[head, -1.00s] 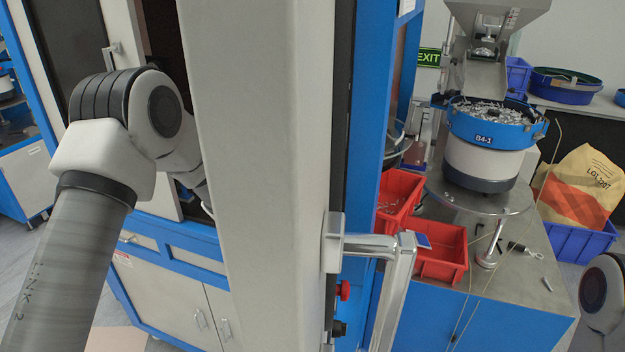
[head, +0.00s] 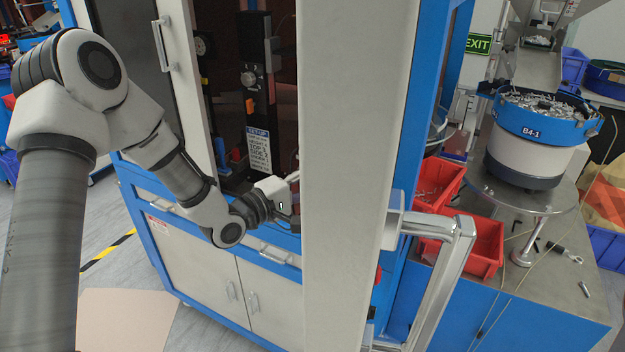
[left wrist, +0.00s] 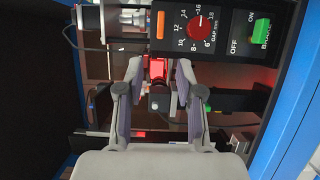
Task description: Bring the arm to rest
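My left arm (head: 185,175) comes in from the left in the head view and bends toward the opening of the blue and white cabinet (head: 255,290). Its gripper is hidden there behind the pale upright panel (head: 345,180). In the left wrist view the left gripper (left wrist: 159,72) is open, its two fingers apart with nothing held. A red lit part (left wrist: 157,68) shows between and beyond the fingertips; I cannot tell its distance. My right arm and gripper are not in view.
The panel's metal handle (head: 455,265) sticks out to the right. A control panel with a red knob (left wrist: 201,28) and green switch (left wrist: 261,31) lies ahead of the left gripper. Red bins (head: 487,245) and a blue-rimmed bowl feeder (head: 545,118) stand on a table at right.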

